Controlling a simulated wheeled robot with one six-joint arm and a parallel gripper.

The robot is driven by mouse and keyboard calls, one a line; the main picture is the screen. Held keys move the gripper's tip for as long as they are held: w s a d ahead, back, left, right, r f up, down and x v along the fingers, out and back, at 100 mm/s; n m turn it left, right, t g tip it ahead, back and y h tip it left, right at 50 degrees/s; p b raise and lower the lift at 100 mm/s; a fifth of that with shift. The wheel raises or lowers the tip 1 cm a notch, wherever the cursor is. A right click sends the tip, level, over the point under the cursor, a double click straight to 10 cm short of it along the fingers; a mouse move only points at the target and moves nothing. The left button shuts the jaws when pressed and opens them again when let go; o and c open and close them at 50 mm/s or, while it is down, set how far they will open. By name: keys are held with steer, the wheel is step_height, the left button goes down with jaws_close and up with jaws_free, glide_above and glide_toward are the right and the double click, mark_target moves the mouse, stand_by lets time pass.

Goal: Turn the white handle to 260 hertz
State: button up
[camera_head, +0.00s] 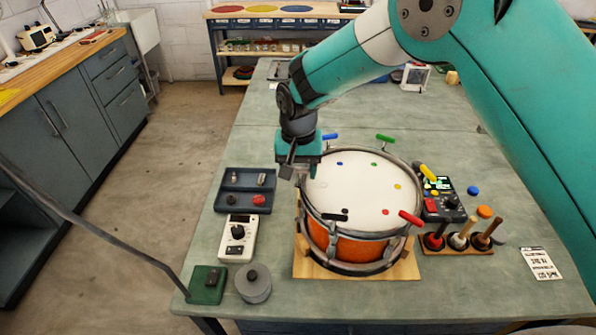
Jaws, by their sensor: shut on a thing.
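The drum (362,190) has an orange shell and a pale head, and stands on a wooden base on the green bench. Blue (330,137), green (385,139), yellow (428,172), red (410,217) and black (334,216) handles stand around its rim. My gripper (293,171) points down at the drum's left rim and is shut at the spot of the white handle. The gripper hides most or all of that handle, so its angle cannot be told. A dark device with a lit display (438,184) stands right of the drum; its reading is too small to make out.
Left of the drum are a dark tray (228,205), a white box with a black knob (239,250), a green block (208,284) and a grey round weight (253,284). A mallet rack (457,250) stands at the right. The bench behind the drum is mostly clear.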

mark_target(299, 168)
steer(key=n+b, duration=0.1)
steer(key=n, duration=0.4)
steer(key=shift+b, duration=0.3)
steer(key=shift+r+n, duration=0.1)
steer(key=shift+n, duration=0.3)
steer(key=o, duration=0.9)
step_height(299, 168, up, 17)
steer(key=b, duration=0.3)
steer(key=shift+r+b, duration=0.2)
steer(key=shift+b, duration=0.15)
